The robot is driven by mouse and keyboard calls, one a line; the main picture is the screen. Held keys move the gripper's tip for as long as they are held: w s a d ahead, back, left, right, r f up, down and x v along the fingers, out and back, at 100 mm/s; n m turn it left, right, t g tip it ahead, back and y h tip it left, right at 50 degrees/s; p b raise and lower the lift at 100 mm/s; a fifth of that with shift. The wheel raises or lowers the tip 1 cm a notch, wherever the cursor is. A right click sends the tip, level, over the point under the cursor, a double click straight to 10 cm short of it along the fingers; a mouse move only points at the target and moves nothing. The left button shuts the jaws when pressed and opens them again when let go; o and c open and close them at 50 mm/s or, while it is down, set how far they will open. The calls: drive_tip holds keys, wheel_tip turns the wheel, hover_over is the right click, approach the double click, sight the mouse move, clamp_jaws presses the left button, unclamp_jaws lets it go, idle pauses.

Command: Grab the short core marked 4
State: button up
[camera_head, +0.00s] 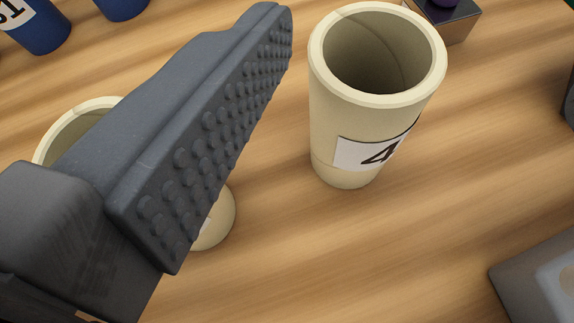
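The core marked 4 (338,120) is a cream, hollow, open-topped tube standing upright on the wooden table, right of the upper middle. Its white label with a black 4 faces me, partly turned to the right. One dark grey finger of my gripper (215,130) reaches in from the left, its studded inner face turned toward the core. A gap with bare table lies between this finger and the core. The other finger cannot be made out clearly. Nothing presses against the studs, and the gripper looks open and empty.
Another cream core (218,222) stands at the left, mostly hidden behind my finger. Blue rolls (40,32) are at the upper left, one labelled with digits. A dark box (455,22) is at the top right. A grey object (530,275) sits at the lower right. The table's lower middle is clear.

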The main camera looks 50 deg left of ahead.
sight(358, 126)
drive_tip(key=f, duration=0.2)
drive_tip(key=a+f, duration=0.1)
drive_tip(key=shift+s+f, duration=0.3)
drive_tip(key=shift+s, duration=0.1)
drive_tip(key=shift+w+a+f, duration=0.1)
drive_tip(key=shift+a+f, duration=0.05)
drive_tip(key=shift+f, duration=0.05)
drive_tip(key=shift+b+x, duration=0.4)
drive_tip(key=shift+x, duration=3.2)
drive_tip(key=c, duration=1.1)
